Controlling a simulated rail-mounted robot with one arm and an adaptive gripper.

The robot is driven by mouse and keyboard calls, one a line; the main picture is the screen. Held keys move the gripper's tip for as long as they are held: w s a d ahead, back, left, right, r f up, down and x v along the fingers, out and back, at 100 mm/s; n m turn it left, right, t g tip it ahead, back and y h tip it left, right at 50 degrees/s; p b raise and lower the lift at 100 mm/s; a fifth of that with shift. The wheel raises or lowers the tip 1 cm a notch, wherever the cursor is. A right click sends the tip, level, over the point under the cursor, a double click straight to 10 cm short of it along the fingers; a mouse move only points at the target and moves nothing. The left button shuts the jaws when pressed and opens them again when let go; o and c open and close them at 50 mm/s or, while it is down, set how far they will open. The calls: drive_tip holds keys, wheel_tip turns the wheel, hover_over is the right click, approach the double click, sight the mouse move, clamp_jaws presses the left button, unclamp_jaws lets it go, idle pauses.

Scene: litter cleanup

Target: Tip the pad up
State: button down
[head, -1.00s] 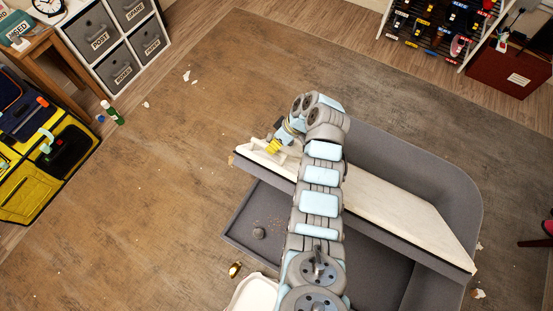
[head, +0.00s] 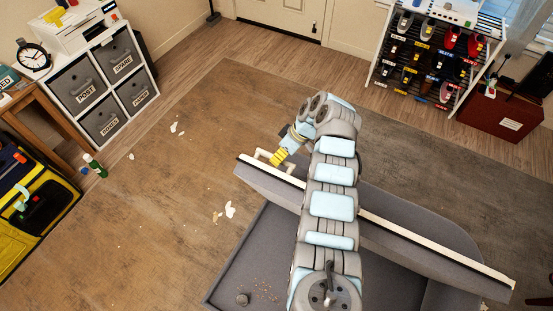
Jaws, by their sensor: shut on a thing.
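The pad (head: 400,247) is a long slab with a grey face and a pale edge and back. It stands tilted up over a grey sofa-like base (head: 262,245), seen in the head view. My gripper (head: 277,158), with yellow fingers, is at the pad's upper left edge, shut on it by a small pale loop (head: 264,154). My arm crosses in front of the pad and hides its middle. The exact contact of the fingers is too small to make out.
In the base lie crumbs (head: 267,287) and a small grey round thing (head: 242,299). Pale scraps (head: 229,209) lie on the floor to the left. Floor between is mostly clear.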

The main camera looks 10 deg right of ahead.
drive_tip(key=shift+s+d+f, duration=0.1)
drive_tip(key=shift+d+f, duration=0.15)
drive_tip(key=shift+f, duration=0.05)
drive_tip(key=c, duration=1)
unclamp_jaws()
drive_tip(key=shift+s, duration=0.1)
drive_tip(key=shift+c, duration=0.2)
drive_tip(key=shift+s+d, duration=0.15)
drive_tip(key=shift+w+a+r, duration=0.15)
drive_tip(key=shift+w+a, duration=0.05)
drive_tip(key=shift+d, duration=0.1)
drive_tip(key=v, duration=1.2)
